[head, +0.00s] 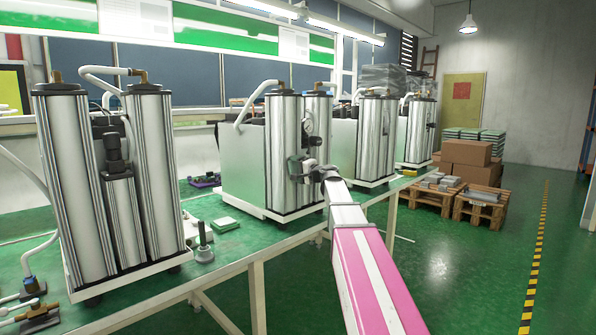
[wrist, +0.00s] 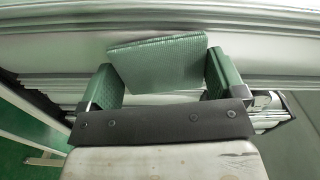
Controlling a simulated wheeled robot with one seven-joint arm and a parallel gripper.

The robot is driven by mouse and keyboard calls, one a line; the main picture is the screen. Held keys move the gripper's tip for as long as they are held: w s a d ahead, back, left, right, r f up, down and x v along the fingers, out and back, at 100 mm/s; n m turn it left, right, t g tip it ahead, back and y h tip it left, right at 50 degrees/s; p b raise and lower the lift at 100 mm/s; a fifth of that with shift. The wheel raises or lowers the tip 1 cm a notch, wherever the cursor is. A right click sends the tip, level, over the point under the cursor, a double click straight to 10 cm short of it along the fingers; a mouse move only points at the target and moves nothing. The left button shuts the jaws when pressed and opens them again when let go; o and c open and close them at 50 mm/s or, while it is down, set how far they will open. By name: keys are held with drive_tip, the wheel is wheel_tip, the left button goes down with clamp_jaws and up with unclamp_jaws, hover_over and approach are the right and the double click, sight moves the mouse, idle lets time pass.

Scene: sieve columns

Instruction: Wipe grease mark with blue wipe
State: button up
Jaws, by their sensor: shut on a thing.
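My gripper (head: 303,168) is at the front of the silver columns (head: 284,150) of the second unit on the bench. In the wrist view my gripper (wrist: 163,84) is shut on a folded, ribbed wipe (wrist: 157,62), which looks teal-green there. The wipe is up against or very close to the silver column surface (wrist: 240,50); contact cannot be told for sure. A dark patch (head: 308,128) shows on the column just above my gripper in the head view. I cannot tell whether it is the grease mark or a fitting.
A green-topped bench (head: 235,247) carries a nearer twin-column unit (head: 152,165) at left and more units behind. Boxes on pallets (head: 468,165) stand beyond; the right floor is clear.

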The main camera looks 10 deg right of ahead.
drive_tip(key=shift+w+a, duration=0.15)
drive_tip(key=shift+w, duration=0.05)
drive_tip(key=w+d, duration=0.2)
drive_tip(key=d, duration=0.1)
drive_tip(key=shift+w+d, duration=0.1)
drive_tip(key=shift+w, duration=0.15)
idle(0.4)
drive_tip(key=shift+s+a, duration=0.45)
drive_tip(key=shift+a, duration=0.2)
drive_tip(key=shift+s+a, duration=0.4)
drive_tip(key=shift+a, duration=0.2)
drive_tip(key=shift+s+a, duration=0.25)
drive_tip(key=shift+a, duration=0.3)
drive_tip(key=shift+c, duration=0.3)
drive_tip(key=shift+v, duration=3.05)
